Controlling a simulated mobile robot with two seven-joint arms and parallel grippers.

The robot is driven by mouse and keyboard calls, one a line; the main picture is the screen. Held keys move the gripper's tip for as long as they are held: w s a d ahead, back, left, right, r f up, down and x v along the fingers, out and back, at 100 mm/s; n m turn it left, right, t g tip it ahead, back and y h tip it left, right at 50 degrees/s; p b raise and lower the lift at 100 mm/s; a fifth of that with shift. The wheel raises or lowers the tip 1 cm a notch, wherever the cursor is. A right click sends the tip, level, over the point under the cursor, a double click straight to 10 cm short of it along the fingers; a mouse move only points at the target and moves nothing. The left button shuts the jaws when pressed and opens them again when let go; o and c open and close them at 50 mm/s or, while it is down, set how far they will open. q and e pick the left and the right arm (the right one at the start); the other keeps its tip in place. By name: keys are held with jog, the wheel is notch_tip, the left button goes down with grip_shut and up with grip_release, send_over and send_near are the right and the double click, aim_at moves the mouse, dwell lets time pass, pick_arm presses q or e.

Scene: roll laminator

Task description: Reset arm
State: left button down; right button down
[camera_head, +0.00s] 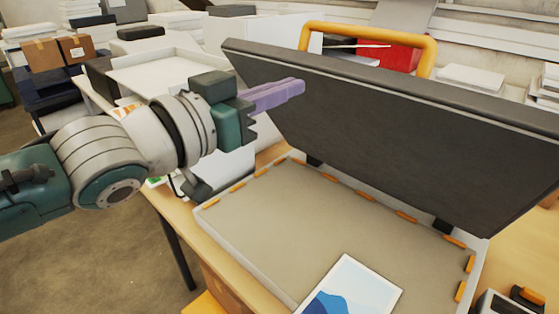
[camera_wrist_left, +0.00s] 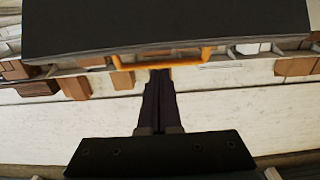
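My left gripper (camera_head: 300,87) reaches in from the left with its two purple fingers together and nothing visible between them. In the left wrist view, the fingers (camera_wrist_left: 160,76) lie side by side and look dark. The machine's dark lid (camera_head: 380,130) stands raised and tilted above its base; it also fills the top of the left wrist view (camera_wrist_left: 160,25). The fingers overlap the lid's left part in the head view; I cannot tell whether they touch it. The lid's orange handle (camera_head: 372,35) is at its upper edge. My right gripper is not in view.
The beige bed (camera_head: 300,220) lies open below, with orange tabs along its rim. A sheet with a blue picture (camera_head: 350,290) lies at its front. White machines (camera_head: 165,75) and brown boxes (camera_head: 55,50) stand behind at left. Shelves with paper stacks (camera_head: 470,80) line the back.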

pick_arm(q)
jog(key=shift+s+f, duration=0.1)
dwell(0.3)
jog(key=s+a+f+n+g+y, duration=0.25)
jog(key=s+a+f, duration=0.25)
jog(key=s, duration=0.4)
jog(key=s+a+f+n+g+y, duration=0.1)
jog(key=s+a+f+g+y, duration=0.3)
jog(key=s, duration=0.6)
jog(key=s+a+f+n+g+y, duration=0.25)
jog(key=s+a+f+y, duration=0.2)
jog(key=s, duration=0.45)
notch_tip(320, 180, up, 17)
jog(key=s+a+g+p, duration=0.1)
jog(key=s+p, duration=0.1)
jog(key=p, duration=1.5)
jog(key=shift+s+a+g, duration=0.3)
jog(key=shift+s, duration=0.1)
jog(key=shift+w, duration=0.1)
